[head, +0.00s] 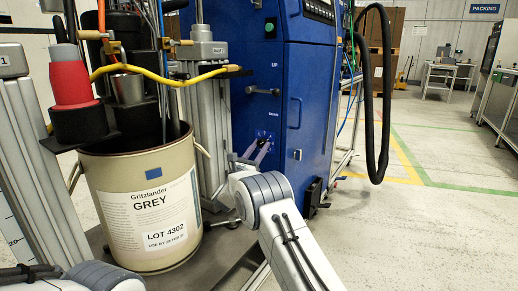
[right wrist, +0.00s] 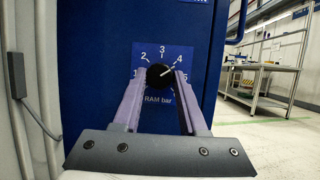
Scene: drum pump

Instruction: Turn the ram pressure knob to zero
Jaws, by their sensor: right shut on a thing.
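The ram pressure knob (right wrist: 158,78) is a round black knob with a white pointer line. It sits on a blue dial plate (right wrist: 163,51) marked with numbers and "RAM bar", on the front of the blue cabinet (head: 307,110). The pointer is aimed up and right, toward the 4. My right gripper (right wrist: 161,76) is shut on the knob, one finger on each side. In the head view my right gripper (head: 263,139) is at the cabinet front, below the lever, and mostly hides the knob. My left gripper is out of view; only part of the left arm shows at the bottom left.
A lever handle (head: 262,91) sticks out between the UP and DOWN labels, above my right gripper. A beige drum (head: 113,195) labelled GREY stands left of my right arm. Black hoses (head: 384,120) hang right of the cabinet. Open floor (head: 440,220) lies to the right.

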